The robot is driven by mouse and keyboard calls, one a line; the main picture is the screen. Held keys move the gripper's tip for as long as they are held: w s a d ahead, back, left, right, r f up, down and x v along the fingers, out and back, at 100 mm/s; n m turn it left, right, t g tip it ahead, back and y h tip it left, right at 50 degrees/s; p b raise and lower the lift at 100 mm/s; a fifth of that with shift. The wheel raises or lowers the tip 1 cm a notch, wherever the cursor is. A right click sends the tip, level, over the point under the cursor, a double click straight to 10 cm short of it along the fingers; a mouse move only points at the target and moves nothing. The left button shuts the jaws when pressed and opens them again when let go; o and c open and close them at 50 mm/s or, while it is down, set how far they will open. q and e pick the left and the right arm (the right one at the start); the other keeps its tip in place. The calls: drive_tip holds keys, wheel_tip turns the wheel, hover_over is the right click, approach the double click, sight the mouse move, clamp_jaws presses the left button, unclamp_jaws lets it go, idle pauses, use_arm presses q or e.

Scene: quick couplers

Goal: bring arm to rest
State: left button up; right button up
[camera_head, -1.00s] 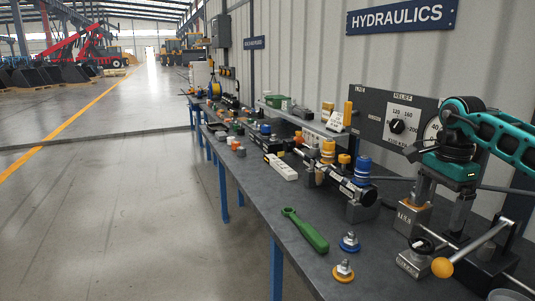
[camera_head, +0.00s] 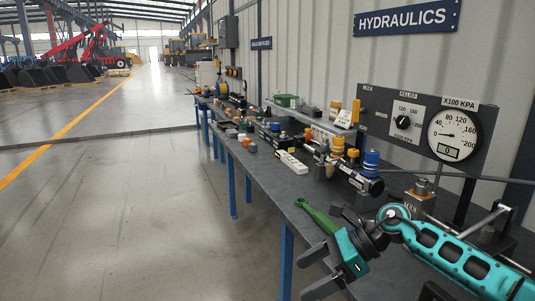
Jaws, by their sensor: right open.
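My right arm (camera_head: 460,255) is teal and black and comes in from the lower right. My right gripper (camera_head: 303,276) is open and empty, its two dark fingers pointing left over the bench's front edge. It hangs in front of the green-handled tool (camera_head: 318,215) on the bench and overlaps it in the view; I cannot tell whether they touch. The gripper hides the part of the bench just behind it. My left gripper is not in view.
The grey workbench (camera_head: 268,185) runs away along the wall, crowded with fittings. A manifold with a blue-capped coupler (camera_head: 371,163) stands beyond the arm. A panel carries a pressure gauge (camera_head: 452,133) reading near zero. The floor (camera_head: 130,220) to the left is clear.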

drive_tip(key=s+a+m+t+y, duration=0.5)
drive_tip(key=a+m+t+y, duration=0.3)
drive_tip(key=m, duration=0.9)
drive_tip(key=s+d+f+m+t+h, duration=0.1)
drive_tip(key=s+d+f+m+h, duration=0.7)
drive_tip(key=m, duration=0.8)
drive_tip(key=s+d+f+m+t+h, duration=0.2)
drive_tip(key=s+d+f+m+h, duration=0.6)
drive_tip(key=f+m, duration=0.4)
drive_tip(key=d+m, duration=0.1)
drive_tip(key=m, duration=0.4)
drive_tip(key=shift+s+f, duration=0.15)
drive_tip(key=shift+f, duration=0.05)
